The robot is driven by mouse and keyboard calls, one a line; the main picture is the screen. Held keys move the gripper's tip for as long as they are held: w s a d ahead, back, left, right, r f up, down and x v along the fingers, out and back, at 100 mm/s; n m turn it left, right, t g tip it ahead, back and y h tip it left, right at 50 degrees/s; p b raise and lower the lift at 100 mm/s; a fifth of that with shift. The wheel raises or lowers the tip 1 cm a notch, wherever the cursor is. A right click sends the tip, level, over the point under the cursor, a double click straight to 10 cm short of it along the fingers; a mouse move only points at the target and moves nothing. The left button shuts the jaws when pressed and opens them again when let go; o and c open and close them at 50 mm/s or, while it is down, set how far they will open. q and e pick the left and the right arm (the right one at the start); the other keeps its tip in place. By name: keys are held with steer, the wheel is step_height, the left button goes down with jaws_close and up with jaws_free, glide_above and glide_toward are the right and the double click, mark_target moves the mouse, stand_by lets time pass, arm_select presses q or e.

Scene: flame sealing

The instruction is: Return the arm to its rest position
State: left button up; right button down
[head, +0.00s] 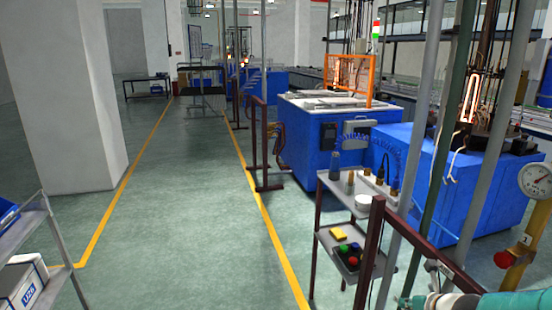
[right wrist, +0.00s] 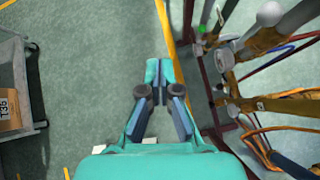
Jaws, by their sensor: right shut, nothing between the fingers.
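My right gripper (right wrist: 158,80) shows in the right wrist view with its teal and dark blue fingers shut and nothing between them. It points over bare green floor, left of a dark red post and several pipes. In the head view only a teal part of the right gripper (head: 412,302) shows at the bottom right edge, in front of the pipes. My left gripper is not in view.
Grey and green pipes (head: 448,120), a dark red post (head: 370,250) and a round gauge (head: 536,180) stand close at the right. A small shelf cart (head: 330,240) is beyond them. A grey rack (head: 45,225) stands at the left. The floor between is clear.

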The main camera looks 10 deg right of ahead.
steer(key=s+a+f+n+g+y, duration=0.25)
steer(key=a+f+n, duration=0.25)
steer(key=a+f, duration=0.4)
steer(key=s+a+f+n+g+y, duration=0.1)
steer(key=s+a+f+n+g, duration=0.3)
steer(key=a+f, duration=0.55)
steer(key=s+a+f+n+g, duration=0.1)
steer(key=s+a+f+n, duration=0.1)
steer(key=s+a+n, duration=0.5)
steer(key=s+a+f+n+g+y, duration=0.1)
steer(key=s+a+f+n, duration=0.2)
steer(key=s+a+n, duration=0.5)
steer(key=s+n, duration=0.1)
steer(key=n, duration=1.1)
steer(key=shift+s+f, duration=0.2)
